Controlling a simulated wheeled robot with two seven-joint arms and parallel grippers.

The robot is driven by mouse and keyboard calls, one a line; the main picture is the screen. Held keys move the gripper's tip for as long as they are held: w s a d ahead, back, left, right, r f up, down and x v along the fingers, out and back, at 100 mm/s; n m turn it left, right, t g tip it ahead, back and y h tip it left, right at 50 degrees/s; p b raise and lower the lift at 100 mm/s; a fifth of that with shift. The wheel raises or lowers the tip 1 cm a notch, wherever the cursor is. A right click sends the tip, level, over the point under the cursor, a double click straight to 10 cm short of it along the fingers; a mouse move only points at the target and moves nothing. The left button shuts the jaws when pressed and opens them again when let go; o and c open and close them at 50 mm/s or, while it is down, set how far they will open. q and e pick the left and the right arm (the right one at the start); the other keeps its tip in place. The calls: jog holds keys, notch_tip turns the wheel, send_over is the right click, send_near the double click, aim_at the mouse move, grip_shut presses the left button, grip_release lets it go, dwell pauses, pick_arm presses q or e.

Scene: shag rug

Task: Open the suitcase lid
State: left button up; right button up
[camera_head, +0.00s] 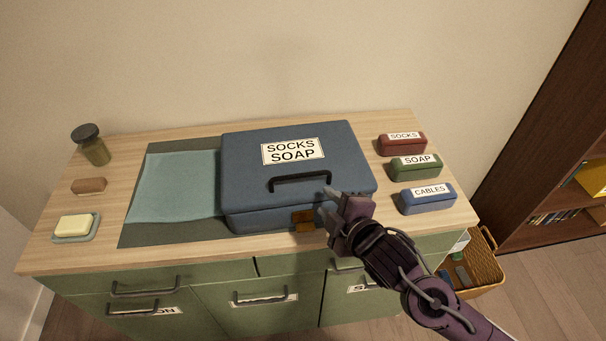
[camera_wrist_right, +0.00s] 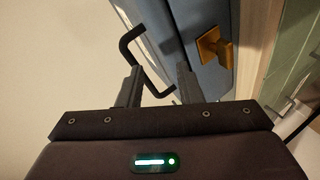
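The blue suitcase (camera_head: 240,180) lies on the wooden top with its lid shut. Its lid has a white label reading SOCKS SOAP (camera_head: 293,151) and a dark handle (camera_head: 300,180) near the front edge. An orange-brown latch (camera_head: 303,221) is on the front side; it also shows in the right wrist view (camera_wrist_right: 212,47). My right gripper (camera_head: 333,197) is at the lid's front edge, just right of the handle. In the right wrist view its fingers (camera_wrist_right: 158,82) are apart, with part of the handle (camera_wrist_right: 152,74) seen between them. I cannot tell whether they touch it. My left gripper is not in view.
Red SOCKS (camera_head: 402,146), green SOAP (camera_head: 416,169) and blue CABLES (camera_head: 428,203) boxes stand to the right. A teal cloth (camera_head: 175,185), jar (camera_head: 94,150), brown block (camera_head: 89,186) and soap dish (camera_head: 93,234) are left. A wicker basket (camera_head: 487,262) sits on the floor at right.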

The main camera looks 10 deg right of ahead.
aim_at(303, 175)
jog(key=w+a+n+y, duration=0.1)
jog(key=w, duration=0.1)
jog(key=w+a+r+n+t+y+p, duration=0.1)
jog(key=w+n, duration=0.1)
jog(key=w+a+n+p, duration=0.1)
jog(key=w+a+n, duration=0.1)
jog(key=w, duration=0.1)
jog(key=shift+w+r+y, duration=0.1)
jog(key=shift+r+y, duration=0.1)
jog(key=shift+y, duration=0.2)
jog(key=shift+w+a+f, duration=0.2)
jog(key=shift+w, duration=0.25)
grip_shut()
